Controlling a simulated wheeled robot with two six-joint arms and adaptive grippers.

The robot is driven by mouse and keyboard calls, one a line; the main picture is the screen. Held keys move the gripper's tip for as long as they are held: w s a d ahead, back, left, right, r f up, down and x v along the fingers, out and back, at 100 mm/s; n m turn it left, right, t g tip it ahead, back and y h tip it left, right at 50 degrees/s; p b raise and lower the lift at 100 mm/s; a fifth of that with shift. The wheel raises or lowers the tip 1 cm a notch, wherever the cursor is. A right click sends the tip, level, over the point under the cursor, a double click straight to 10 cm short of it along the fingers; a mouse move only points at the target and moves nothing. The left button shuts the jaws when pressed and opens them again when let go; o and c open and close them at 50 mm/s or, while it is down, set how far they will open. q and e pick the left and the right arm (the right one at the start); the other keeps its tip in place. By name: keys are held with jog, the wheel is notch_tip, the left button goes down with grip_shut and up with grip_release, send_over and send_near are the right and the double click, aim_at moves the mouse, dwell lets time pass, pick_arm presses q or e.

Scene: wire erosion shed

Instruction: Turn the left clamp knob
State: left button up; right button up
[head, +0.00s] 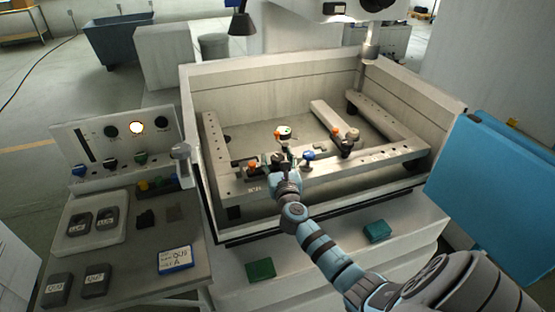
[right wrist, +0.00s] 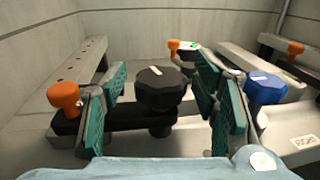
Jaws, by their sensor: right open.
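A black lobed knob (right wrist: 160,88) with a pale mark on top stands on a dark clamp bar (right wrist: 118,118) in the right wrist view. It appears to be the left clamp's knob. My right gripper (head: 281,159) is open over the front rail of the machine tank. Its teal finger pads (right wrist: 162,78) stand on either side of the black knob, with visible gaps, so no grip shows. In the head view the gripper mostly hides this knob. An orange knob (head: 252,164) sits at the left end of the clamp bar. My left gripper is not in view.
A blue knob (head: 307,157) stands close right of the gripper. An orange part with a small gauge (head: 285,131) is just behind. Another clamp (head: 347,143) is further right. The tank walls (head: 280,86) enclose the rails; a control panel (head: 115,148) stands left.

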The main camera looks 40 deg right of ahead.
jog(key=c, duration=1.2)
jog(key=shift+f+m+g+h, duration=0.1)
jog(key=shift+m+g+h, duration=0.3)
jog(key=shift+m+h, duration=0.25)
jog(key=shift+o, duration=0.2)
jog(key=m+g+h+b, duration=0.3)
jog(key=h+b, duration=0.1)
jog(key=shift+f+g, duration=0.15)
jog(key=shift+g, duration=0.15)
jog(key=shift+m+g+h, duration=0.3)
jog(key=shift+m+h, duration=0.05)
jog(key=shift+r, duration=0.2)
jog(key=o, duration=1.2)
jog(key=shift+c, duration=0.2)
